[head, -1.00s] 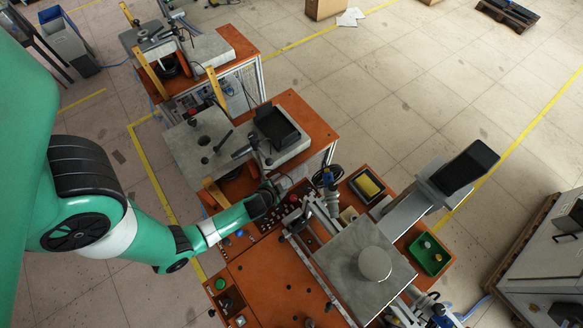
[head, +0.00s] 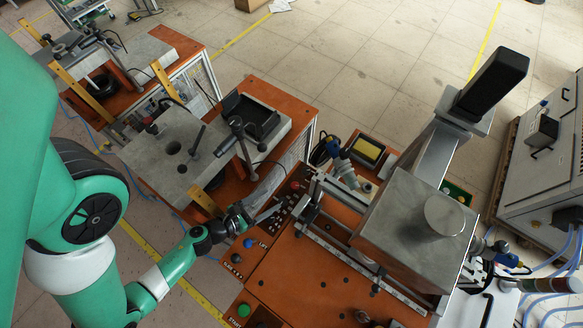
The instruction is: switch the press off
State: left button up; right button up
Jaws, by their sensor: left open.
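The press (head: 405,225), with a grey block and a round knob on top, stands on an orange bench (head: 290,265) at the right of the head view. Along the bench's left edge are a green button (head: 243,310), a black button (head: 236,258) and a blue button (head: 248,243). A red button (head: 295,186) sits farther back, near a dark panel of small controls. My left gripper (head: 246,213) is open and empty, over the bench's back left edge beside that panel. Its fingertips are small and partly lost against the bench. My right gripper is out of view.
A second orange bench with a grey plate (head: 170,150) and a black tray (head: 250,115) stands behind my left gripper. A yellow-topped box (head: 370,150) lies behind the press. A grey cabinet (head: 550,170) stands at far right. Open floor lies beyond.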

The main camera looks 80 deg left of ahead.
aim_at(294, 186)
pick_arm(q)
jog(key=shift+b+x, duration=0.4)
jog(key=shift+x, duration=0.45)
jog(key=x, duration=0.9)
jog(key=shift+w+f, duration=0.15)
jog(key=shift+w, duration=0.05)
grip_shut()
jog(key=shift+b, duration=0.35)
